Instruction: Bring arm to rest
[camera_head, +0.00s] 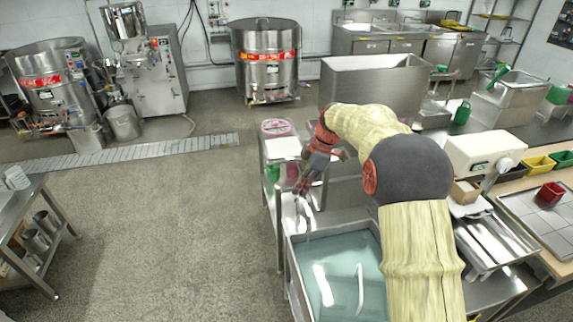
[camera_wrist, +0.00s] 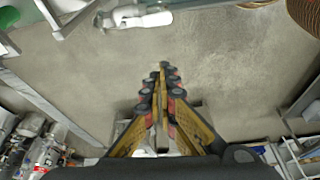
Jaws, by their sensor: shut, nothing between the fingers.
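My arm reaches forward from the lower right in the head view, over the water-filled steel basin (camera_head: 325,262), and bends down at its far end. My gripper (camera_head: 302,188) hangs beside the steel cart, just beyond the basin's far left corner; its tips are small and hard to make out there. In the wrist view, my gripper (camera_wrist: 163,70) has its fingers drawn together at the tips, with nothing between them. Grey floor lies behind them, apart from the fingers.
The steel cart (camera_head: 270,188) and the basin stand close to my gripper. A counter with a white scale (camera_head: 485,150) and coloured bins (camera_head: 538,164) is at the right. A steel table (camera_head: 35,215) is at the left. The floor (camera_head: 165,230) between is clear.

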